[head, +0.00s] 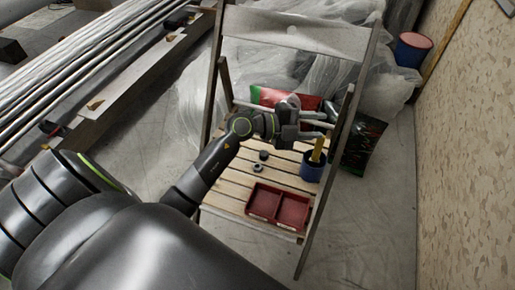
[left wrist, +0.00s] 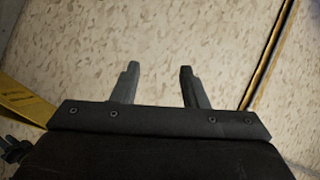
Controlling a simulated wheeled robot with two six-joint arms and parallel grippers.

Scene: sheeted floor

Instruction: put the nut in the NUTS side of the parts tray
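Two small dark parts lie on the slatted seat of a wooden folding chair. The nearer one (head: 258,168) looks ring-like with a paler middle, like a nut; the farther one (head: 264,155) is a dark lump too small to identify. The red parts tray (head: 278,208) has two compartments, both looking empty, and sits at the seat's front; its labels are too small to read. My left gripper (head: 318,125) is above the rear of the seat, beyond the small parts, fingers pointing right. In the left wrist view its fingers (left wrist: 158,85) are apart with nothing between them. My right gripper is not visible.
A blue cup (head: 312,165) with a yellow handle-like object stands at the seat's right side. Red and dark bags (head: 362,140) lie behind and right. The chair frame (head: 345,135) rises around the gripper. A speckled wall (head: 465,170) stands at right.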

